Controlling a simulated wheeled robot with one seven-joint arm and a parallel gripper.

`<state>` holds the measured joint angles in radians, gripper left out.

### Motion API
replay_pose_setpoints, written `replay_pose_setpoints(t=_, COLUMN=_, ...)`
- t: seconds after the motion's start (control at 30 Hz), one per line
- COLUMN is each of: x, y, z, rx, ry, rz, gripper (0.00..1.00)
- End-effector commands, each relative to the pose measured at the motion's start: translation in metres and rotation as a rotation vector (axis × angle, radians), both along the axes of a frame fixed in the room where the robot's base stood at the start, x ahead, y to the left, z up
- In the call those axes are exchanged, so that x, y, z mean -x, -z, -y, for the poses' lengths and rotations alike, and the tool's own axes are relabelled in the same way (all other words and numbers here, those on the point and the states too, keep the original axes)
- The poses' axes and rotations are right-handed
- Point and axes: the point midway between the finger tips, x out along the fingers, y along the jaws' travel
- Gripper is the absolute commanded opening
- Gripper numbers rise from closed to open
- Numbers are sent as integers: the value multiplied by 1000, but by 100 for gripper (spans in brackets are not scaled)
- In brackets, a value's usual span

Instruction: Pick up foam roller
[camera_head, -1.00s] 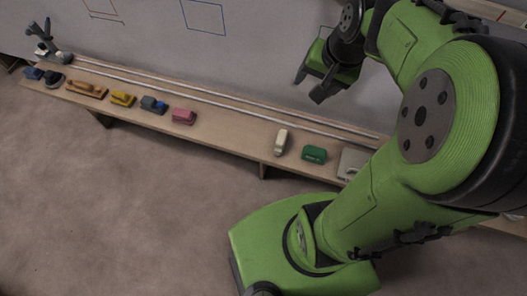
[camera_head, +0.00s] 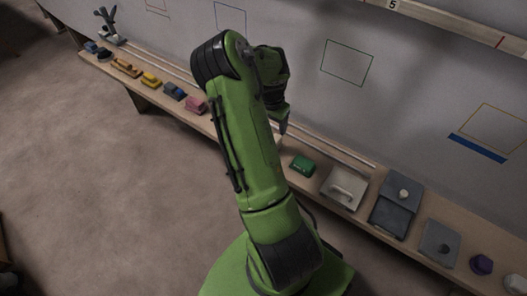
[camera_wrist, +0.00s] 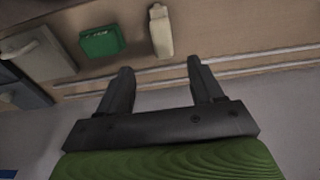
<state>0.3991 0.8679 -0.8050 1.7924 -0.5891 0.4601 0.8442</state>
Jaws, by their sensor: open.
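The likely foam roller is a small cream piece (camera_wrist: 161,30) with a narrower end, lying on the wooden bench in the wrist view. In the head view the gripper (camera_head: 281,118) shows partly behind my arm, over the bench.
A green block (camera_head: 303,165) lies beside the cream piece. A pale plate with a handle (camera_head: 344,187) and grey plates (camera_head: 396,205) lie to the right. Coloured blocks (camera_head: 174,91) stand to the left. Pale rails run along the bench by the wall. The floor in front is clear.

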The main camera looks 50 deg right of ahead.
Motion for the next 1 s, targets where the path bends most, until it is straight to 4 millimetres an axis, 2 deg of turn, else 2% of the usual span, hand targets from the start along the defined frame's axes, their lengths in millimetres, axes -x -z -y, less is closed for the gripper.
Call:
replay_pose_setpoints(t=0.1, x=1, y=33, z=3, rx=-3, ry=1, rz=-7, gripper=66)
replay_pose_setpoints(t=0.3, x=0, y=81, z=8, rx=-4, ry=-1, rz=-4, gripper=66)
replay_pose_setpoints(t=0.47, x=-1, y=100, z=11, rx=-2, ry=-3, rz=-2, gripper=66)
replay_pose_setpoints(t=0.7, x=-6, y=143, z=15, rx=-3, ry=-4, rz=-4, gripper=66)
replay_pose_setpoints(t=0.8, x=-6, y=150, z=17, rx=-2, ry=-3, rz=-3, gripper=66)
replay_pose_setpoints(t=1.0, x=-7, y=149, z=16, rx=-2, ry=-2, rz=0, gripper=66)
